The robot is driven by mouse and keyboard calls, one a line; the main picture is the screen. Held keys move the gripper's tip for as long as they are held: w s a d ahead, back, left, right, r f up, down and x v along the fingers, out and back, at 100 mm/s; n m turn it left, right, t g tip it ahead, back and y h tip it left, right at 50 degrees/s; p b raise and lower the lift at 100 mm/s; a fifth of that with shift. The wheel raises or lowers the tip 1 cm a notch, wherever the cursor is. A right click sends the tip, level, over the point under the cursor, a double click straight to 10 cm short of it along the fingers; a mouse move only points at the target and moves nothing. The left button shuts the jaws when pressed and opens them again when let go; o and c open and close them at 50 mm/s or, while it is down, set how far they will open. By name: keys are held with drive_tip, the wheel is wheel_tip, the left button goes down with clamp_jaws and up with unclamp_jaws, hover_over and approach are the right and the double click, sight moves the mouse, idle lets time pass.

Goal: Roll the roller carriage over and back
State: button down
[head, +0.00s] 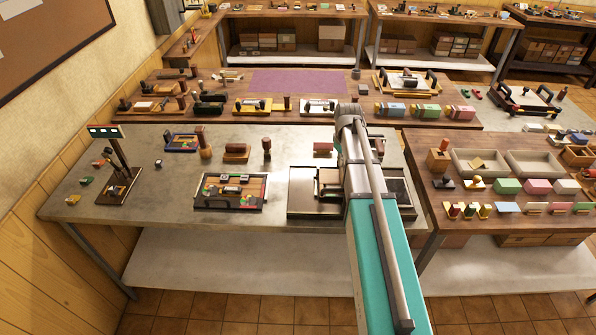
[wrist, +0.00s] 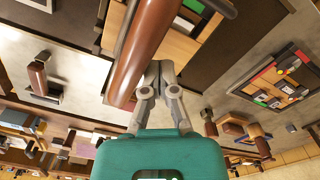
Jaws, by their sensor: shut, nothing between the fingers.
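In the head view, what looks like the roller carriage (head: 327,183), a dark frame with brown parts, sits in a dark-rimmed tray (head: 297,190) on the grey metal table. My arm covers the tray's middle and hides my gripper there. In the wrist view, my gripper (wrist: 160,68) is shut and empty, its fingertips together. A long brown cylindrical bar (wrist: 143,45), seemingly part of the carriage, runs diagonally close beside the fingertips. I cannot tell whether they touch it. Light wood and dark tray parts show behind it.
Left of the tray lies a board with coloured pieces (head: 230,191), also in the wrist view (wrist: 283,75). Behind stand a wooden handle piece (head: 237,152) and a small upright post (head: 267,148). A lamp-like stand (head: 118,165) is at the far left. Bare metal lies between.

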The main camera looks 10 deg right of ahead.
drive_tip(key=s+d, duration=0.1)
drive_tip(key=d, duration=0.5)
drive_tip(key=shift+s+d, duration=0.15)
drive_tip(key=shift+s, duration=0.1)
idle(0.5)
drive_tip(key=shift+w+a, duration=0.15)
drive_tip(key=shift+a, duration=0.5)
wheel_tip(320, 180, up, 7)
drive_tip(key=p, duration=0.7)
idle(0.6)
idle(0.5)
